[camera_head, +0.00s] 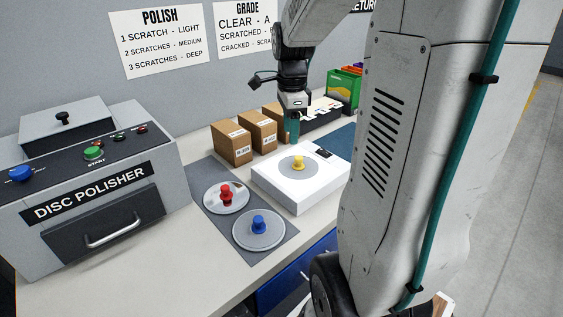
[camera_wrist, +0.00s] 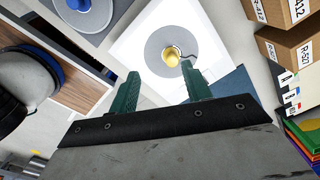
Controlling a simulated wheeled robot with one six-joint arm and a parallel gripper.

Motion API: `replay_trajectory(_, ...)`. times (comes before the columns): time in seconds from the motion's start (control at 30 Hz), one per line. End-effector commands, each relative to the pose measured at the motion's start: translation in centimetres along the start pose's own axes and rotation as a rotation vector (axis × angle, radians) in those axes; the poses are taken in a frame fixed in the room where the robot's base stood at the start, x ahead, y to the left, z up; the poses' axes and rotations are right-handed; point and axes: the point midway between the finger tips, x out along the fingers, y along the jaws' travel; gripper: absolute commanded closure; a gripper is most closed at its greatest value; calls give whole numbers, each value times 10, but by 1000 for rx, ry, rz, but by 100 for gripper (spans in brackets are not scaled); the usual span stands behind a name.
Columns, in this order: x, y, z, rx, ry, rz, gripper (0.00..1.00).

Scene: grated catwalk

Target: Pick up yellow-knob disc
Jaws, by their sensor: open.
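The yellow-knob disc (camera_head: 299,163) is a grey disc with an upright yellow knob. It lies on top of a white square box (camera_head: 279,190) on the counter. In the wrist view the yellow-knob disc (camera_wrist: 171,57) shows beyond my fingertips, roughly in line with the gap between them. My gripper (camera_wrist: 163,80) has two green fingers, spread apart with nothing between them. In the head view my gripper (camera_head: 293,127) points down behind the white box, apart from the disc.
A red-knob disc (camera_head: 226,197) and a blue-knob disc (camera_head: 259,229) lie on a grey mat (camera_head: 213,172) left of the box. A grey disc polisher (camera_head: 97,190) stands at the left. Cardboard boxes (camera_head: 232,143) and a green bin (camera_head: 342,92) stand behind.

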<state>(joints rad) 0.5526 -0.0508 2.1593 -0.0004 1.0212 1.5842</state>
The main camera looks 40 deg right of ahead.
Motion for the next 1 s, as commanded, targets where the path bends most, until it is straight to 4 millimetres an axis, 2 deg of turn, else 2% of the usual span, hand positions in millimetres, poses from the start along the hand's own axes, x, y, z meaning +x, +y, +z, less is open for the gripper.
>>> replay_trajectory(0.03,7,-10,-12,89,0,9,52)
replay_trajectory(0.1,13,-19,-22,183,1,11,52)
replay_trajectory(0.2,21,-25,-28,250,1,14,52)
replay_trajectory(0.47,50,-24,-29,262,2,15,52)
replay_trajectory(0.73,88,-19,-31,261,2,15,52)
replay_trajectory(0.83,95,-19,-31,260,1,13,52)
replay_trajectory(1.0,96,-19,-31,259,1,12,52)
